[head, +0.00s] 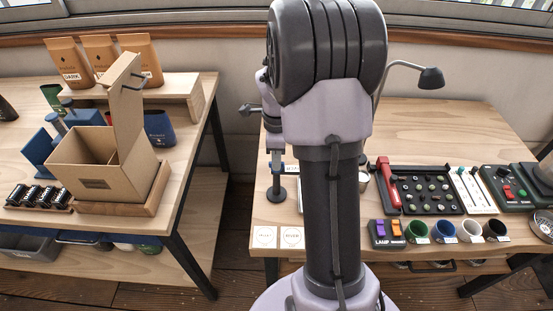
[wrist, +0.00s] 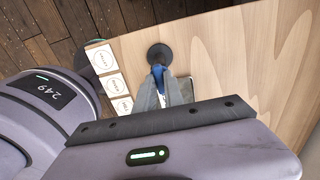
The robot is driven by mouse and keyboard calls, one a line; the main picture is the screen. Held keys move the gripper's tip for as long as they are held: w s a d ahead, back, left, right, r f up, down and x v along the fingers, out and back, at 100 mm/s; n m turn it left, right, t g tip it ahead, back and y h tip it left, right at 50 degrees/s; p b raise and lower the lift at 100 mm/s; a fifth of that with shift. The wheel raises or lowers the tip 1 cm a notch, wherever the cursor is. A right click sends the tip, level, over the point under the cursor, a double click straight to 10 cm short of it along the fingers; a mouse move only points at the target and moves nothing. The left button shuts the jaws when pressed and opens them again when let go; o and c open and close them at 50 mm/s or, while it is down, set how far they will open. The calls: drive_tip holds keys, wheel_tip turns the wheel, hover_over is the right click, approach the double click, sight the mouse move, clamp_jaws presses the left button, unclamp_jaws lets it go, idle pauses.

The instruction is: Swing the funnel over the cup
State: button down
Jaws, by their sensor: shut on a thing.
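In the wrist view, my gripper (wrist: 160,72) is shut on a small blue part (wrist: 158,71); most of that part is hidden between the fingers. I cannot tell if it belongs to the funnel. A dark round base (wrist: 160,53) lies on the table just beyond the fingertips. In the head view, that base (head: 276,194) carries an upright post at the table's left end, close to my gripper. I cannot make out the funnel itself. My arm hides the middle of the table.
White cards (head: 264,236) lie at the table's front left corner. A black bean tray (head: 432,192) with a red-handled tool (head: 384,178), a switch box (head: 386,235) and a dark control box (head: 506,187) stand to the right. The left table holds a cardboard box (head: 95,165). Bare wood lies behind the tray.

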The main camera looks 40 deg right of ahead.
drive_tip(key=c, duration=1.4)
unclamp_jaws()
drive_tip(key=shift+c, duration=0.2)
wheel_tip(320, 180, up, 17)
drive_tip(key=p, duration=0.7)
drive_tip(key=shift+r, duration=0.2)
